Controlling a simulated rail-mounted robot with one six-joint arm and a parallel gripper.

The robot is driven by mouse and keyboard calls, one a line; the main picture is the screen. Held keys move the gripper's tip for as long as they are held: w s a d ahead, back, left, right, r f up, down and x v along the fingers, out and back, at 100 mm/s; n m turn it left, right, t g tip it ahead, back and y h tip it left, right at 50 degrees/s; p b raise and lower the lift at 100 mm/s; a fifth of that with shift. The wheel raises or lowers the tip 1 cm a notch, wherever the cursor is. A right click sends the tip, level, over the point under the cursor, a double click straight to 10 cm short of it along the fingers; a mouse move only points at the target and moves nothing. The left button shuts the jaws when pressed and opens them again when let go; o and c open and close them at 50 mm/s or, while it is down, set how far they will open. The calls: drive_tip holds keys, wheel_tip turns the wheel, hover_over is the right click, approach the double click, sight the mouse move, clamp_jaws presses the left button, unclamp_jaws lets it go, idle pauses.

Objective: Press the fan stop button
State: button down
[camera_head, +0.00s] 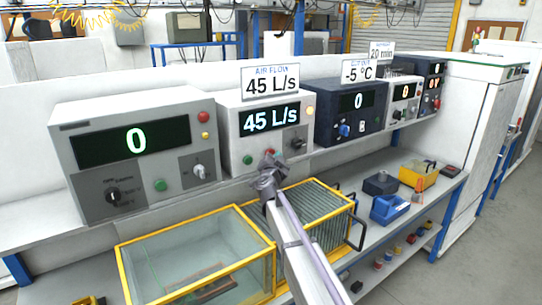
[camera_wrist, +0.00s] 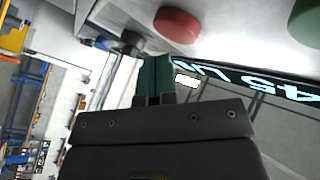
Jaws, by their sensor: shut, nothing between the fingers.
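The air flow unit (camera_head: 227,112) is a white box whose display (camera_head: 268,119) reads 45 L/s, matching the sign above it. Low on its front are a green button (camera_head: 247,159) and, to its right, a red button (camera_head: 270,152), partly hidden behind my gripper (camera_head: 269,163). No label on the red button is readable. In the wrist view the red button (camera_wrist: 177,24) lies just beyond and slightly right of my gripper's fingertips (camera_wrist: 153,60), with a visible gap. The green button (camera_wrist: 305,22) is at the upper right. My gripper is shut and empty.
A grey unit (camera_head: 130,150) showing 0 stands left, with its own buttons and knob. A dark blue unit (camera_head: 350,105) stands right. Below are a yellow-framed glass tank (camera_head: 190,262) and a yellow-framed finned box (camera_head: 300,214). Blue devices (camera_head: 390,209) lie on the lower bench.

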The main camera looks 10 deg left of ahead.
drive_tip(key=shift+w+a, duration=0.1)
drive_tip(key=shift+w+a, duration=0.2)
drive_tip(key=shift+w+a, duration=0.25)
drive_tip(key=shift+w, duration=0.05)
idle(0.7)
drive_tip(key=shift+s+d, duration=0.55)
drive_tip(key=shift+s, duration=0.05)
idle(0.3)
drive_tip(key=s+d, duration=0.1)
drive_tip(key=s, duration=0.1)
drive_tip(key=s+d, duration=0.1)
drive_tip(key=d, duration=0.1)
drive_tip(key=shift+s+d, duration=0.15)
drive_tip(key=shift+s, duration=0.2)
idle(0.5)
